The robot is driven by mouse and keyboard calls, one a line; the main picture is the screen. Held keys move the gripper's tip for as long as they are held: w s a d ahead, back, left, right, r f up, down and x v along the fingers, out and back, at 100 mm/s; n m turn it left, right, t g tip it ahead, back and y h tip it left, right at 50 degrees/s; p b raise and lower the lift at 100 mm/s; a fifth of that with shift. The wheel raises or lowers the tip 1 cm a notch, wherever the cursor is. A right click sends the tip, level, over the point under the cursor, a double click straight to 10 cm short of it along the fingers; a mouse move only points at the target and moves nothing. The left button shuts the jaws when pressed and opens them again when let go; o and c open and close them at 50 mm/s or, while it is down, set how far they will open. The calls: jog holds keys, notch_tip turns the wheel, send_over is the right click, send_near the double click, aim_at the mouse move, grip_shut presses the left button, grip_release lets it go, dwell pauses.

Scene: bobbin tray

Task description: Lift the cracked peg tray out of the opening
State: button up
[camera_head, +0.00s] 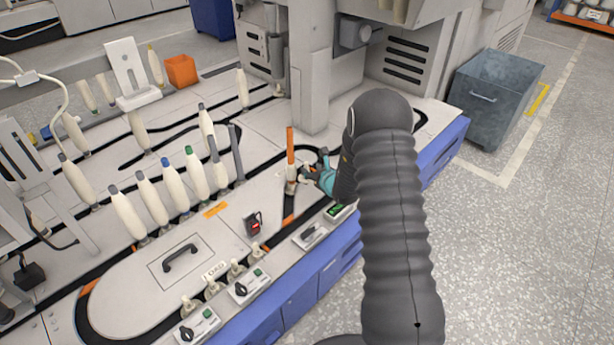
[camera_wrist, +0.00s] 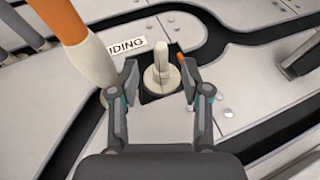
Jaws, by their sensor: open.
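A cream peg tray, a round base with an upright peg (camera_wrist: 161,72), sits in a dark opening (camera_wrist: 152,97) in the light deck plates in the wrist view. I cannot make out a crack on it. My gripper (camera_wrist: 158,80) is open, with one finger to each side of the peg tray in the picture. I see no finger closed on it. In the head view my gripper (camera_head: 317,172) is low over the deck, just right of an orange-topped post, and hides most of the tray.
The orange and cream post (camera_head: 290,155) stands close by my left finger; it also shows in the wrist view (camera_wrist: 98,62). Several full bobbins (camera_head: 172,185) stand along the track to the left. A machine column (camera_head: 308,70) rises behind. A small device with a red light (camera_head: 254,224) is nearer.

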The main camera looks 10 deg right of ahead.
aim_at(306, 165)
jog(key=shift+x, duration=3.05)
jog(key=shift+d, duration=0.1)
grip_shut()
